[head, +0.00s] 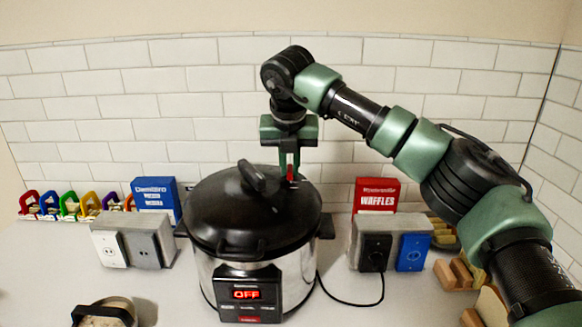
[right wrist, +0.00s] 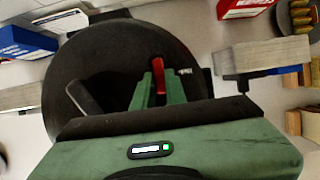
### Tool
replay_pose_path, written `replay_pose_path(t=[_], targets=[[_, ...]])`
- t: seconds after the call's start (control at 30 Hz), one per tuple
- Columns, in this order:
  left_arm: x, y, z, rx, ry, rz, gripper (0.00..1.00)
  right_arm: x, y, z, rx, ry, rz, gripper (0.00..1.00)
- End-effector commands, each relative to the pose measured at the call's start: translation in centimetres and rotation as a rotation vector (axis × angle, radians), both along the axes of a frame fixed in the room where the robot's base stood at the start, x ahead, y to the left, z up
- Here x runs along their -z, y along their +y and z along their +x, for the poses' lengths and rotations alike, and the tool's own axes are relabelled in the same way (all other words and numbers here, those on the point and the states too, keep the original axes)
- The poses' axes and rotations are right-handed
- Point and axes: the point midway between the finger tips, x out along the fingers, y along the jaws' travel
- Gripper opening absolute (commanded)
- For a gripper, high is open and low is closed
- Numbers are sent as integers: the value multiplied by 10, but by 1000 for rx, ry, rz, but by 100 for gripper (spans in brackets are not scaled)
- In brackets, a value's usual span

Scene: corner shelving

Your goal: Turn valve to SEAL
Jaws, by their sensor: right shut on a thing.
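A pressure cooker (head: 254,283) with a black lid (head: 222,205) and a raised lid handle (head: 251,177) stands on the counter. Its front display (head: 246,294) reads OFF. The small red valve (right wrist: 158,75) is on the lid, toward the back right. My right gripper (head: 289,172) comes down from above with its green fingers shut on the valve. In the right wrist view the red valve shows between the two fingers (right wrist: 159,88). The valve's markings are too small to read, and the fingers partly hide it. My left gripper is not in view.
Grey outlet boxes stand left (head: 147,240) and right (head: 364,240) of the cooker. Behind them are a blue box (head: 155,197) and a red WAFFLES box (head: 376,195). A black cord (head: 350,303) lies at the front right. A round container (head: 104,312) is at front left.

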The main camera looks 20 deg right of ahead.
Motion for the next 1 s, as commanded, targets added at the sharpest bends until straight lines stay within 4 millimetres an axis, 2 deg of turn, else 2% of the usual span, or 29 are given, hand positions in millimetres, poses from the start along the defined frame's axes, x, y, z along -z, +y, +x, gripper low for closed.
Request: replay_pose_path(t=[0.37, 0.4, 0.47, 0.8, 1.0], targets=[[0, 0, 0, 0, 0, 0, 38, -1, -1, 1, 8, -3, 1, 0], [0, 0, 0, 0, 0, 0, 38, -1, -1, 1, 8, -3, 1, 18], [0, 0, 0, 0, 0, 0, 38, -1, -1, 1, 7, -3, 1, 35], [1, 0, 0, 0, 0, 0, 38, -2, 0, 0, 5, -1, 1, 35], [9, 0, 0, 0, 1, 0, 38, -24, 3, -9, 6, -6, 1, 35]])
